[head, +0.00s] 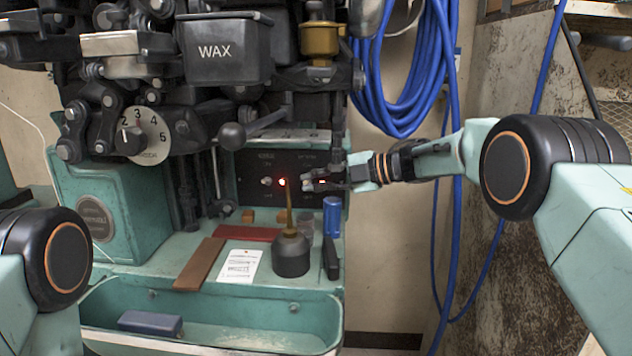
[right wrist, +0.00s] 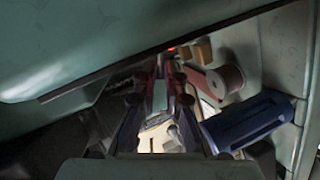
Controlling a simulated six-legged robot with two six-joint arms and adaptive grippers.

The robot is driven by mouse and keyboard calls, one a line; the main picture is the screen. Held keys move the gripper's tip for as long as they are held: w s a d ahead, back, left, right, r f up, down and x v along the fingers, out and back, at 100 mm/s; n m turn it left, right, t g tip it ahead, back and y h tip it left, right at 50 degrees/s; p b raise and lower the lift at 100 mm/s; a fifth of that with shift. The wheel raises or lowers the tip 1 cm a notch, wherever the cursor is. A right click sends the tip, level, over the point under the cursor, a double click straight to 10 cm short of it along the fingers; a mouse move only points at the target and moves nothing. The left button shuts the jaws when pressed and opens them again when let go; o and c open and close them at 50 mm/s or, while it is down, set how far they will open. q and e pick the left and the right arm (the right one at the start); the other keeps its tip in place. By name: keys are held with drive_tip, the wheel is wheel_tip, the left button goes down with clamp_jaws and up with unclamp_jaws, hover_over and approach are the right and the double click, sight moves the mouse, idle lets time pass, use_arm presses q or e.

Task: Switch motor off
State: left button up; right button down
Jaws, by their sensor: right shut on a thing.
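The dark control panel (head: 250,172) is on the machine's back wall above the green bench. A small light-tipped toggle (head: 266,181) sits at its left, beside a glowing red lamp (head: 282,182). My right gripper (head: 308,183) reaches in from the right, its fingertips at the panel just right of that lamp. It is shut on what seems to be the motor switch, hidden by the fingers. A second red glow (head: 322,181) shows by the fingers. In the right wrist view the panel is mostly hidden. My left gripper is out of view.
An oil can (head: 291,252) with a tall spout stands just below my right gripper. A blue cylinder (head: 332,216) stands right of it. A paper tag (head: 240,265) and a brown strip (head: 200,264) lie on the bench. Blue hoses (head: 405,70) hang behind my right arm.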

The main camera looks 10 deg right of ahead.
drive_tip(key=shift+f, duration=0.1)
drive_tip(key=n+t+b, duration=0.1)
drive_tip(key=b, duration=0.1)
drive_tip(key=f+n+t+b, duration=0.1)
drive_tip(key=n+b, duration=0.1)
drive_tip(key=shift+s+f+y, duration=0.2)
drive_tip(key=shift+f+y, duration=0.1)
drive_tip(key=shift+f+n+b, duration=0.1)
drive_tip(key=shift+n+b, duration=0.5)
drive_tip(key=shift+n+t, duration=0.5)
drive_tip(key=c, duration=1.4)
unclamp_jaws()
drive_tip(key=shift+f, duration=0.15)
drive_tip(key=shift+d, duration=0.1)
drive_tip(key=v, duration=1.2)
drive_tip(key=shift+w+f, duration=0.1)
